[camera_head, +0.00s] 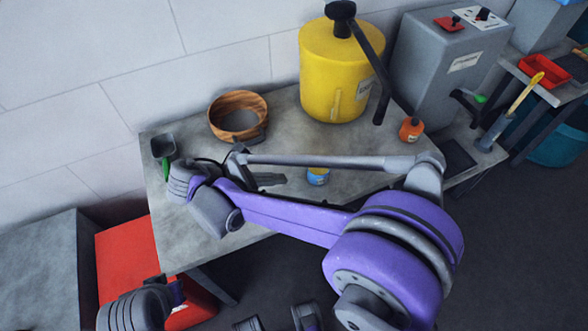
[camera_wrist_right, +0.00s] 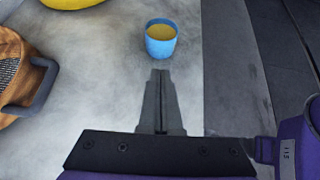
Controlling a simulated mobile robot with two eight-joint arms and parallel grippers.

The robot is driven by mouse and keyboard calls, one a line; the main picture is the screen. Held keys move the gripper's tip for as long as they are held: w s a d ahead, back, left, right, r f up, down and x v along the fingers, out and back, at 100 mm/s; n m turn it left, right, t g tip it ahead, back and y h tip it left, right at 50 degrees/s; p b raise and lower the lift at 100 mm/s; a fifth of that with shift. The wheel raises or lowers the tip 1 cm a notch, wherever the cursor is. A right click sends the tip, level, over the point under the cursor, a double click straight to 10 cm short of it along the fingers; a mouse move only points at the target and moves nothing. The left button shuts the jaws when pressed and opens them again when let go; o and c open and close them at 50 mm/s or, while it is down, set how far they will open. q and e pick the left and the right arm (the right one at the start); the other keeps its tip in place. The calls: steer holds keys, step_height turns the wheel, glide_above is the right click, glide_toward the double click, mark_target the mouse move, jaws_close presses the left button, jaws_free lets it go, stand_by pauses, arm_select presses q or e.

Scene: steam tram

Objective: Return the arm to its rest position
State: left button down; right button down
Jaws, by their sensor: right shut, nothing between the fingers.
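My right arm reaches from the right across the grey table (camera_head: 285,105) in the head view. Its right gripper (camera_head: 283,180) is above the table, and its shut fingers (camera_wrist_right: 160,72) show clearly in the right wrist view with nothing between them. A small blue cup with yellow contents (camera_head: 317,178) stands on the table beyond the fingertips. It also shows in the right wrist view (camera_wrist_right: 160,45), apart from the fingers. In the head view my arm partly covers the cup. Parts of my left arm show at the bottom left, but I cannot make out its fingers.
A wood-banded round container (camera_head: 238,97) and a green-handled scoop (camera_head: 166,160) are on the table's left part. A red crate (camera_head: 125,250) is below the table's left edge.

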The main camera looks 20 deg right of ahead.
steer(key=shift+a, duration=0.6)
steer(key=shift+s+d, duration=0.1)
steer(key=d+m, duration=0.1)
steer(key=s+d+r+m+y+p, duration=0.1)
steer(key=d, duration=0.1)
steer(key=s+d+m+y+p, duration=0.1)
steer(key=shift+s+d+r, duration=0.25)
steer(key=s+d+r+m+t+y+p, duration=0.1)
steer(key=s+d+m+t+y+p, duration=0.1)
steer(key=m, duration=0.6)
steer(key=s+d+r+m+t+y+p, duration=0.1)
steer(key=s+r+m+y+p, duration=0.1)
steer(key=s+m+y+p, duration=0.2)
steer(key=s+m+y, duration=0.2)
steer(key=s+m, duration=0.2)
steer(key=s, duration=0.1)
steer(key=shift+d+m+t+y, duration=0.3)
steer(key=shift+d+t+y, duration=0.05)
steer(key=shift+t+y, duration=0.05)
